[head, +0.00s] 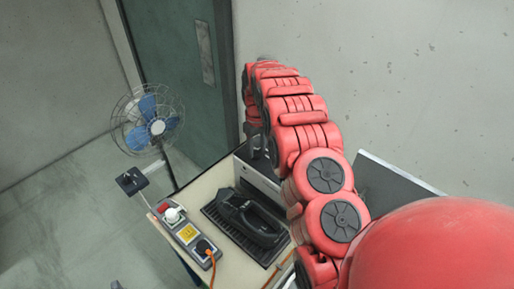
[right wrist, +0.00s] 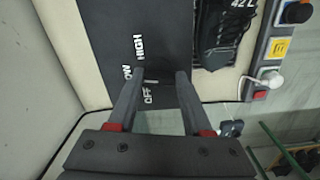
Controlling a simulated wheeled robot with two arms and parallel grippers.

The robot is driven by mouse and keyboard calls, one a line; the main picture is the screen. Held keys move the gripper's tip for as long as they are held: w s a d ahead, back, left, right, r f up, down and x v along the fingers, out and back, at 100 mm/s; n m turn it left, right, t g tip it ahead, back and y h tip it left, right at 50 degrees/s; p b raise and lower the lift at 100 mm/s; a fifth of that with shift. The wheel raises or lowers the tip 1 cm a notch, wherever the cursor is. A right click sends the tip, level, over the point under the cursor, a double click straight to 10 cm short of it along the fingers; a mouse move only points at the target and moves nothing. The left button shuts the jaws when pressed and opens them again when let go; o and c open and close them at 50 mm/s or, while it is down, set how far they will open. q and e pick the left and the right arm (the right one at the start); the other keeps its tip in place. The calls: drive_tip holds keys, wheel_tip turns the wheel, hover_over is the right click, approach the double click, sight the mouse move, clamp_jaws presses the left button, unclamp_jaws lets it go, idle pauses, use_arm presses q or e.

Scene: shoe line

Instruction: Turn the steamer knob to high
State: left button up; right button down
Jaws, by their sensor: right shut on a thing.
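The steamer is a grey box (head: 262,178) at the back of the table in the head view. In the right wrist view its dark panel (right wrist: 115,30) carries the white words OFF, LOW and HIGH. The dark knob (right wrist: 158,82) sits beside these words and hardly stands out from the panel. A short white mark shows on it near OFF and LOW; its exact setting is hard to tell. My right gripper (right wrist: 160,78) is shut on the knob, one finger on each side. In the head view the right gripper (head: 261,143) is partly hidden by my red arm. My left gripper is out of view.
A power strip (head: 187,234) with plugs is at the table's left edge. A blue fan (head: 157,127) stands behind, left. A shoe (right wrist: 222,38) shows near the panel.

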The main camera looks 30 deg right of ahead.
drive_tip(key=m, duration=0.5)
drive_tip(key=shift+a+m, duration=0.15)
drive_tip(key=shift+m, duration=0.15)
drive_tip(key=shift+m+b, duration=0.4)
drive_tip(key=shift+m, duration=1.8)
drive_tip(key=shift+w, duration=0.1)
drive_tip(key=shift+c, duration=1.6)
unclamp_jaws()
